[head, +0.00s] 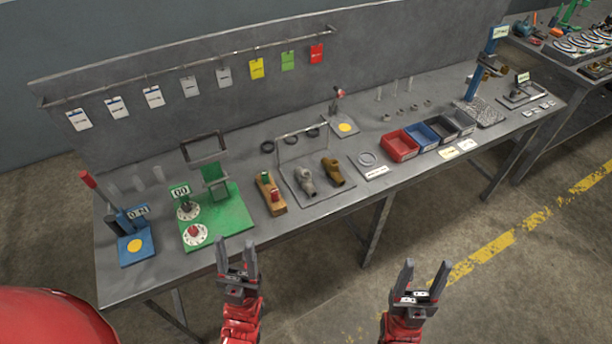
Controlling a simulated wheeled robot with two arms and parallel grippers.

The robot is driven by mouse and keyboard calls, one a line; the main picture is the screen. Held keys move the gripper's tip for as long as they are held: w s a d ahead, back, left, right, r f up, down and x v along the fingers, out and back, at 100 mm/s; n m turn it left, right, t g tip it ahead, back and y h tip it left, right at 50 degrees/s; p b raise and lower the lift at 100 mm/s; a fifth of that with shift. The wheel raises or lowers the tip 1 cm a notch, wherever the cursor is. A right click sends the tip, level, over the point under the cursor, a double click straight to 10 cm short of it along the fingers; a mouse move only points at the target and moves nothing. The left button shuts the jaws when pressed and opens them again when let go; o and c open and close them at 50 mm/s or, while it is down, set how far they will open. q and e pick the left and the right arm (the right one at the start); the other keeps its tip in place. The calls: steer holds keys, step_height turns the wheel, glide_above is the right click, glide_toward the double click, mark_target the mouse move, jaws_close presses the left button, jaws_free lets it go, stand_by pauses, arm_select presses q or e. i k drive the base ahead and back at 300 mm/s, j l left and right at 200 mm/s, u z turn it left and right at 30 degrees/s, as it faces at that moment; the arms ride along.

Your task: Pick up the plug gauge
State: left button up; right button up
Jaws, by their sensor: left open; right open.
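What looks like the plug gauge (273,196), a small piece with a red end, stands in a wooden block (278,209) near the bench's front edge. A green-topped piece (265,178) sits beside it in the same block. I cannot tell whether these are one gauge or two. My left gripper (236,262) is open and empty, in front of the bench edge, nearer me than the block and a little left of it. My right gripper (422,278) is open and empty, over the floor well to the right, away from the bench.
A green fixture (232,214) with dials stands left of the block, and a blue press (132,236) further left. A tray with two pipe fittings (305,180) is close on the block's right. Red, blue and dark bins (401,146) stand further right. The bench front edge is mostly clear.

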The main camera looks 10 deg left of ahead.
mark_target(274, 193)
steer(key=l+u, duration=0.1)
steer(key=u, duration=0.6)
steer(key=l+u, duration=0.45)
steer(key=k+l+u, duration=0.1)
steer(key=l+u, duration=0.35)
steer(key=l, duration=0.15)
steer(key=k+l, duration=0.1)
steer(key=l, duration=0.3)
steer(key=k+l+u, duration=0.1)
steer(key=l, duration=0.25)
steer(key=k+l, duration=0.15)
steer(key=l, duration=0.25)
steer(key=i, duration=0.5)
